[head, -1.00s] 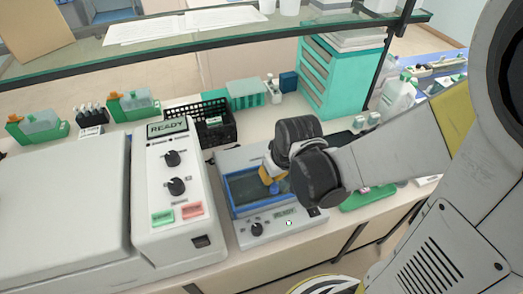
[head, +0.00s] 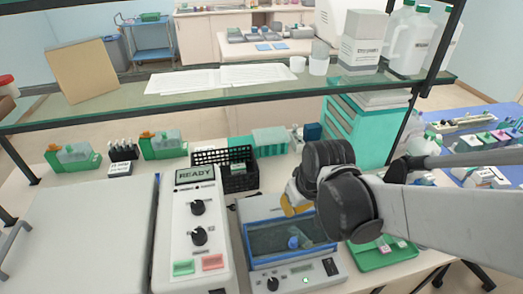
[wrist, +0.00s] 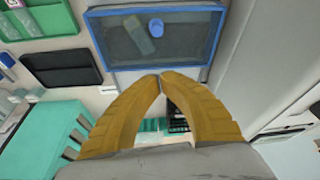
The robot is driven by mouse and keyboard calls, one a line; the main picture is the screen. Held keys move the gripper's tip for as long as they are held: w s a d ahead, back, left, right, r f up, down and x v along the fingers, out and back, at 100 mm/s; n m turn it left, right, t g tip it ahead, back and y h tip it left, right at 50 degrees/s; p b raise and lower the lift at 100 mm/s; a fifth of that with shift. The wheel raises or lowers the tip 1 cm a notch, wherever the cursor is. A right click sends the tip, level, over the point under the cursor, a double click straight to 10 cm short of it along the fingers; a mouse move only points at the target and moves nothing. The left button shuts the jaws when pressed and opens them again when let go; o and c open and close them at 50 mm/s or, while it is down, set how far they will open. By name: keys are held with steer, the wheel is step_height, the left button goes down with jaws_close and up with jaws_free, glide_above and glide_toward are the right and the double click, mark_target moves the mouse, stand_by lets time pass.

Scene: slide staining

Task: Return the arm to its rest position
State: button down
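My gripper (head: 291,207) has yellow fingers and hangs above the blue-rimmed bath (head: 283,266) in the head view. In the wrist view its fingertips (wrist: 160,76) meet, with nothing seen between them. The bath also shows in the wrist view (wrist: 190,67), with a blue round knob or cap inside its dark basin. My dark wrist joints hide part of the gripper and the area behind it in the head view. My arm stretches in from the right side.
A white machine with a READY panel (head: 195,225) stands left of the bath. A black basket (head: 238,181) and teal drawers (head: 350,130) stand behind. A green tray (head: 385,256) lies to the right. A glass shelf (head: 110,105) crosses above the bench.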

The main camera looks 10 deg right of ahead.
steer(key=s+m+t+b, duration=0.1)
steer(key=s+t+b, duration=0.2)
steer(key=s+b, duration=0.3)
steer(key=shift+s+d+r+m+h+b, duration=0.3)
steer(key=shift+m+b, duration=0.1)
steer(key=shift+b, duration=0.75)
steer(key=shift+w, duration=0.1)
